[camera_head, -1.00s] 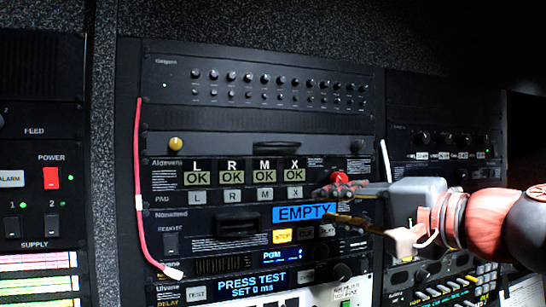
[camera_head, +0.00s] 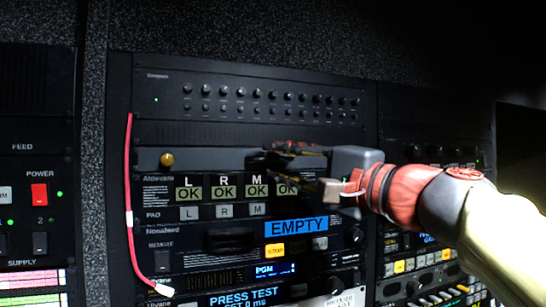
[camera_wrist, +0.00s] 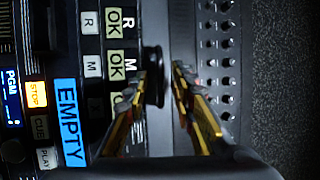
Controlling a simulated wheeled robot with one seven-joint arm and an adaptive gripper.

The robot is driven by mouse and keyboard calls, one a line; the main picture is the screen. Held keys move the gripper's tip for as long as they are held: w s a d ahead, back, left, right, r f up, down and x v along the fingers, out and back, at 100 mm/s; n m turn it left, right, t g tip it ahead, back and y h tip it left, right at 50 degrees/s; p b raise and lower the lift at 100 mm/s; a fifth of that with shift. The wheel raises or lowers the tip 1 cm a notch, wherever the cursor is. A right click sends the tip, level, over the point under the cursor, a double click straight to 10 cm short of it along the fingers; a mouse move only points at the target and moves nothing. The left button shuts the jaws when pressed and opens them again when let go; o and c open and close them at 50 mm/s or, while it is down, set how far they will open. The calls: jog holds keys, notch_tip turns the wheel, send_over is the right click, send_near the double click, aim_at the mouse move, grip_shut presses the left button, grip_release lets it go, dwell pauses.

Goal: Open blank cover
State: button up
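The blank cover (camera_head: 220,158) is a plain dark strip in the rack, between the knob panel above and the L R M X unit below. A brass knob (camera_head: 167,159) sits at its left end. A black knob (camera_wrist: 153,76) on the strip shows in the wrist view. My gripper (camera_head: 268,155) is in front of the strip's right half. In the wrist view my gripper (camera_wrist: 158,74) has its fingers apart, with the black knob between their tips. I cannot tell whether they touch it.
The unit below has lit OK displays (camera_head: 222,191). Under it is a blue EMPTY display (camera_head: 296,228) with lit buttons. A pink cable (camera_head: 129,190) hangs down the rack's left side. A panel of small knobs (camera_head: 270,95) lies above the strip.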

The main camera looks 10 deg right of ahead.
jog(key=shift+w+a, duration=0.2)
jog(key=shift+w, duration=0.1)
grip_shut()
dwell(0.5)
